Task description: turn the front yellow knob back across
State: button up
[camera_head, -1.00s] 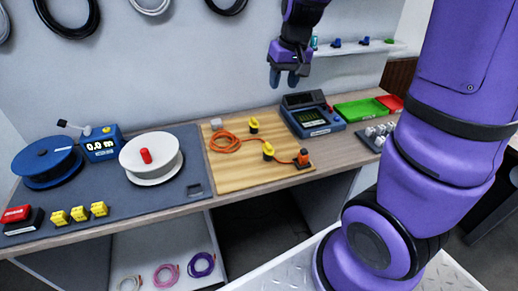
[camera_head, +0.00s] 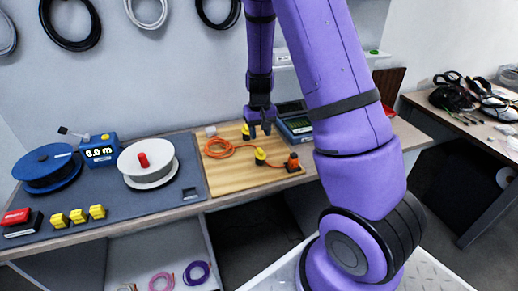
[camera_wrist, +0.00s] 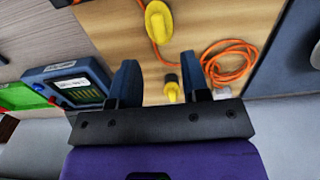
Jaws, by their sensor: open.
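The front yellow knob (camera_head: 260,156) stands on the wooden board (camera_head: 223,181), beside the orange cable. In the wrist view the front knob (camera_wrist: 157,22) is at the top edge, beyond my fingertips, its long shape running roughly up and down the picture. The back yellow knob (camera_head: 246,132) is just left of my gripper in the head view; the wrist view shows this knob (camera_wrist: 171,92) between my fingers. My gripper (camera_head: 260,133) is open and empty, pointing down over the back of the board. In the wrist view the gripper (camera_wrist: 158,63) shows two spread fingers.
The orange cable (camera_head: 217,153) lies coiled left of the knobs and runs to an orange-and-black block (camera_head: 292,162) on the right. A blue meter (camera_head: 297,127) stands right of my gripper, partly hidden by my arm. A white reel (camera_head: 148,171) stands left of the board.

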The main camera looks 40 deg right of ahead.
aim_at(260, 150)
notch_tip(260, 150, down, 7)
jog(key=shift+f, duration=0.15)
dwell(0.4)
grip_shut()
